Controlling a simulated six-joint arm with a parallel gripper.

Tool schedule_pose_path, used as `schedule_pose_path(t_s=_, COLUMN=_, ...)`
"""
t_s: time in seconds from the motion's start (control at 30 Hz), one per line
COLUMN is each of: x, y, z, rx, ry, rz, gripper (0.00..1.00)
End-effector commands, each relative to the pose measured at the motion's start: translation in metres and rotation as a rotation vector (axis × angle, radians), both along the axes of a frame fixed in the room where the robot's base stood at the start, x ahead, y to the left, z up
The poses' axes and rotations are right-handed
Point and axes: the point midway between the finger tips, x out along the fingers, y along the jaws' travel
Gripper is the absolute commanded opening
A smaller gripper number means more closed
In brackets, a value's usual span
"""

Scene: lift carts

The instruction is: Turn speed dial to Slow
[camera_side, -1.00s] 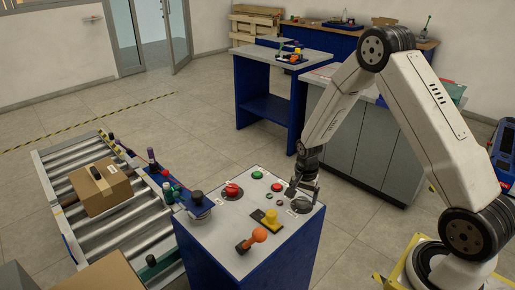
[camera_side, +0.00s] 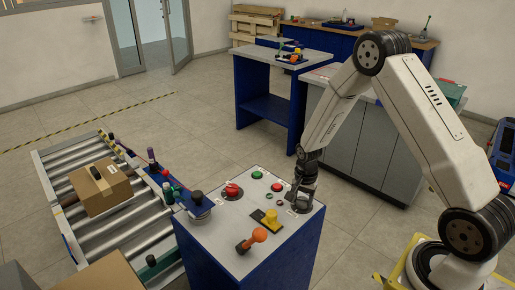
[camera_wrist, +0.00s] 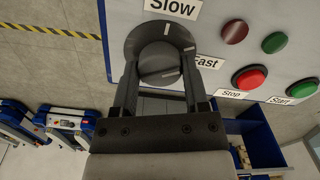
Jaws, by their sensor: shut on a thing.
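The dark grey speed dial (camera_wrist: 160,48) is at the top of the wrist view, on the light panel. A "Slow" label (camera_wrist: 172,7) is above it, and a "Fast" label (camera_wrist: 208,62) is to its right. White marks on the dial face point up toward Slow and right toward Fast; which one is the knob's own pointer I cannot tell. My gripper (camera_wrist: 158,75) is shut on the dial's knob, one finger on each side. In the side view my gripper (camera_side: 302,198) is down at the console's right part and mostly hides the dial.
A roller conveyor (camera_side: 130,226) with a cardboard box (camera_side: 103,187) stands left of the console.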

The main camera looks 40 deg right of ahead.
Motion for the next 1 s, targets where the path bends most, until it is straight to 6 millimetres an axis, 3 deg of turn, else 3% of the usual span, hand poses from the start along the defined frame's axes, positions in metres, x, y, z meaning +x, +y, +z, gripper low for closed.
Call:
schedule_pose_path(t_s=0.47, x=0.0003, y=0.0000, z=0.0004, rx=-0.001, ry=0.000, rz=0.179, gripper=0.00)
schedule_pose_path(t_s=1.0, x=0.0003, y=-0.0001, z=0.0005, rx=-0.001, ry=-0.001, rz=0.665, gripper=0.00)
